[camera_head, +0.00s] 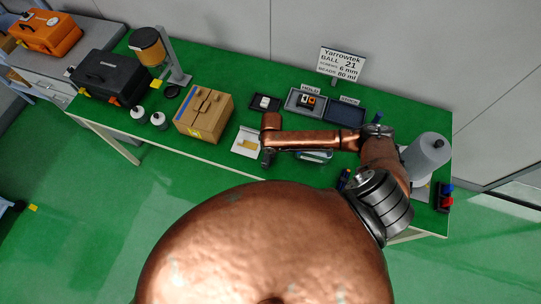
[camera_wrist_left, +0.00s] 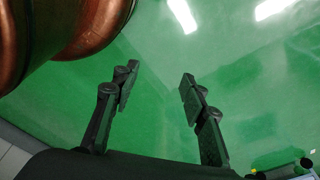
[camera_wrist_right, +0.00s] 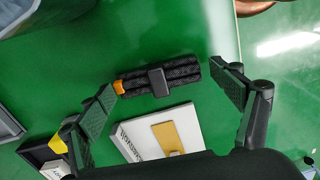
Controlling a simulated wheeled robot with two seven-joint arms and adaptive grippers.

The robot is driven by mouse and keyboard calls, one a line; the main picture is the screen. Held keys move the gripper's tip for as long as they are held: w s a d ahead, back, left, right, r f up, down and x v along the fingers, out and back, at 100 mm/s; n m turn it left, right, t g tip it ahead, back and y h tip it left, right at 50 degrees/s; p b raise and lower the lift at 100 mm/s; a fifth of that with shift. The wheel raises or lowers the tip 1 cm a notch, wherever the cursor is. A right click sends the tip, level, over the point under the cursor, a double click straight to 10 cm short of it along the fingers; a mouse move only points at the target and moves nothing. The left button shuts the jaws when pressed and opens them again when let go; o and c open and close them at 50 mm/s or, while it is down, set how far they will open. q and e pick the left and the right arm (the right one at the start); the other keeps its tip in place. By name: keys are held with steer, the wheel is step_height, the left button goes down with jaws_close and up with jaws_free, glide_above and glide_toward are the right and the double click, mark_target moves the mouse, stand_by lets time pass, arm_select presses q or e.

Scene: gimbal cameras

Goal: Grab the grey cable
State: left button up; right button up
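A dark grey bundled cable (camera_wrist_right: 180,75) with a black tie round its middle and an orange end lies on the green table top in the right wrist view. It lies lengthwise between the fingertips of my right gripper (camera_wrist_right: 165,84). The orange end appears close to the left finger; I cannot tell if they touch. The right gripper is open and points down; in the head view (camera_head: 267,156) it hangs over the table's front part, and I cannot make out the cable there. My left gripper (camera_wrist_left: 157,88) is open and empty above the green floor, outside the head view.
A white board with a tan piece (camera_wrist_right: 180,138) lies beside the cable. A small black tray (camera_head: 256,106), a grey tray (camera_head: 292,106) and a dark blue tray (camera_head: 343,117) stand behind. A cardboard box (camera_head: 204,112) stands left; a clear container (camera_head: 315,157) lies right.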

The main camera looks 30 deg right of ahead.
steer(key=shift+w+a+f, duration=0.15)
steer(key=shift+w, duration=0.2)
steer(key=c, duration=0.5)
steer(key=shift+c, duration=0.7)
steer(key=shift+s+f, duration=0.15)
steer(key=shift+s, duration=0.05)
steer(key=shift+c, duration=0.4)
steer(key=shift+s, duration=0.15)
steer(key=shift+c, duration=0.7)
step_height(320, 180, up, 3)
steer(key=shift+f, duration=0.1)
jaws_close()
arm_select(q)
steer(key=shift+g, duration=0.3)
steer(key=s, duration=0.4)
steer(key=shift+s+f, duration=0.15)
steer(key=shift+f, duration=0.1)
arm_select(e)
step_height(320, 180, up, 8)
steer(key=shift+w+f, duration=0.2)
steer(key=shift+w, duration=0.15)
steer(key=c, duration=1.3)
jaws_free()
